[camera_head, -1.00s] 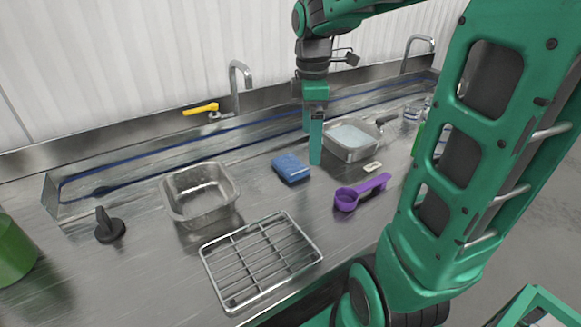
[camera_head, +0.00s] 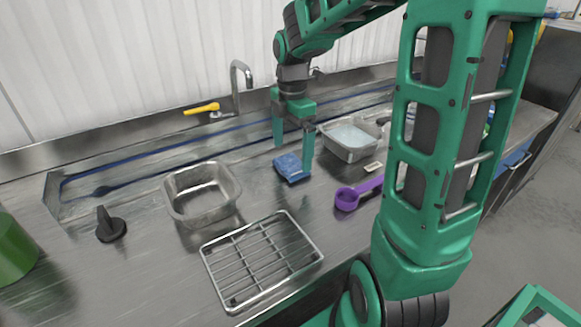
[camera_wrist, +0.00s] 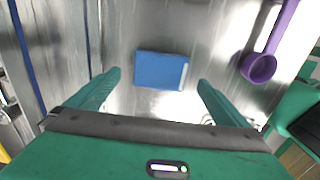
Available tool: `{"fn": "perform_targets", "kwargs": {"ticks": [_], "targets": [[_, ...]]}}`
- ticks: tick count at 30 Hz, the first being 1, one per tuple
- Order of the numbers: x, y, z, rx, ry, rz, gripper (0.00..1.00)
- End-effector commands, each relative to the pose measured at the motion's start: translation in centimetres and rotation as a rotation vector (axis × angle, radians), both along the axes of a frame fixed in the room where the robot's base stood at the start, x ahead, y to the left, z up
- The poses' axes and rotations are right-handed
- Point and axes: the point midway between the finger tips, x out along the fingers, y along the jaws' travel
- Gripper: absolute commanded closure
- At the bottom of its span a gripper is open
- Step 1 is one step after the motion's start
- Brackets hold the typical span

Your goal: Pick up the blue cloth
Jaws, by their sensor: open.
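The blue cloth (camera_head: 290,168) is a small folded pad lying flat on the steel counter. In the wrist view the blue cloth (camera_wrist: 160,70) lies ahead of the fingertips, roughly midway between them. My gripper (camera_head: 293,156) is open and empty. Its fingers reach down over the cloth in the head view, and one finger partly overlaps the cloth's right side there. In the wrist view my gripper (camera_wrist: 158,80) shows a finger on either side, apart from the cloth.
A purple scoop (camera_head: 347,198) lies right of the cloth. A tray with pale contents (camera_head: 350,155) stands behind it. An empty metal pan (camera_head: 205,213) and a wire rack (camera_head: 313,256) are to the left and front. A tap (camera_head: 236,88) stands at the back.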

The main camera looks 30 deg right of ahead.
Motion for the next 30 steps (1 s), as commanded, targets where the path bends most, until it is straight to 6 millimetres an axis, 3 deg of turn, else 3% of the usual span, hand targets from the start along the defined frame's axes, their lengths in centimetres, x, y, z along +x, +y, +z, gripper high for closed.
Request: {"fn": "perform_targets", "kwargs": {"ticks": [7, 17, 23, 30], "targets": [[-0.1, 0.1, -3.4, 0.001, 0.003, 0.0, 0.0], [0.0, 0.1, -4.0, 0.0, 0.0, -0.001, 0.0], [0.0, 0.1, -4.0, 0.0, 0.0, -0.001, 0.44], [0.0, 0.1, -4.0, 0.0, 0.0, -0.001, 0.44]]}}
